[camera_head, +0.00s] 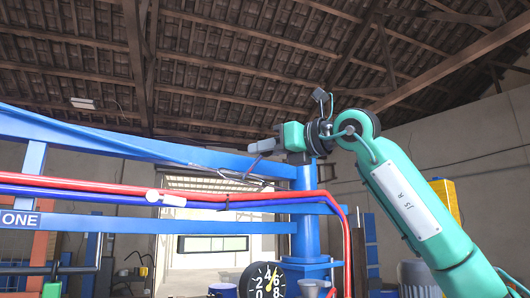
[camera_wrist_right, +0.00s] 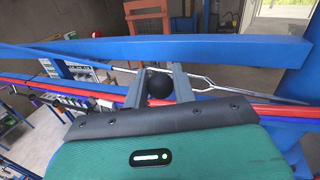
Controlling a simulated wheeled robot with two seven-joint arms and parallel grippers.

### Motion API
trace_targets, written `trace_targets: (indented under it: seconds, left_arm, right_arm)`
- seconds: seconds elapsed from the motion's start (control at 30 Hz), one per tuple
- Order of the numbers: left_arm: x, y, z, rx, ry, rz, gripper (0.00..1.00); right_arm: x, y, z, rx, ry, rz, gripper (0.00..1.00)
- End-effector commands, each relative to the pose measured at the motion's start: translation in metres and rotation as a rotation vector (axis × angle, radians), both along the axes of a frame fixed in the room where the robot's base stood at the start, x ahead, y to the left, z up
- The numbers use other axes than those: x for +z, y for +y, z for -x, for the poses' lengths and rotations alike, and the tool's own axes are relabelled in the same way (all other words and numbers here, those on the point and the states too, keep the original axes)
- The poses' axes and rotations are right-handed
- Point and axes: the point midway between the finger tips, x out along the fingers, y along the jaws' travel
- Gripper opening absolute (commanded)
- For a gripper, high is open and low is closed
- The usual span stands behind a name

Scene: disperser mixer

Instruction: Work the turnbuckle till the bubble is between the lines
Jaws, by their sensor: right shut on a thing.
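The turnbuckle, a thin metal rod with an open silver frame (camera_wrist_right: 205,83), runs along the blue beam in the right wrist view. In the head view it shows small and partly covered below my right gripper (camera_head: 254,166). In the right wrist view the two grey fingers of my right gripper (camera_wrist_right: 158,70) reach to the rod and are shut on the turnbuckle. A black ball (camera_wrist_right: 158,88) shows between the fingers; I cannot tell what it belongs to. I cannot make out a bubble or its lines in either view. My left gripper is not in view.
A blue beam (camera_head: 120,144) slopes down to a blue column (camera_head: 305,225). Red and blue hoses (camera_head: 100,190) run below the beam, with a white fitting (camera_head: 165,198) on them. A black dial with white numbers (camera_head: 266,284) stands at the bottom.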

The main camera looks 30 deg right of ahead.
Motion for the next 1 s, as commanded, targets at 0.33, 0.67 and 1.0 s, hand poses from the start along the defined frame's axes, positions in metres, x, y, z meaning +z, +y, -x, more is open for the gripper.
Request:
trace_targets:
  seconds: [0.33, 0.67, 1.0]
  left_arm:
    - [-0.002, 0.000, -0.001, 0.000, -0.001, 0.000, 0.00]
    - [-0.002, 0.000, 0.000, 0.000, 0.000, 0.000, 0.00]
    - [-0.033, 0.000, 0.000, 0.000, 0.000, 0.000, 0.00]
  right_arm:
    - [0.005, -0.002, 0.003, 0.000, -0.010, -0.005, 0.36]
    - [0.004, -0.002, 0.003, 0.000, -0.008, -0.004, 0.45]
    - [-0.002, -0.022, 0.043, -0.001, -0.011, -0.005, 0.45]
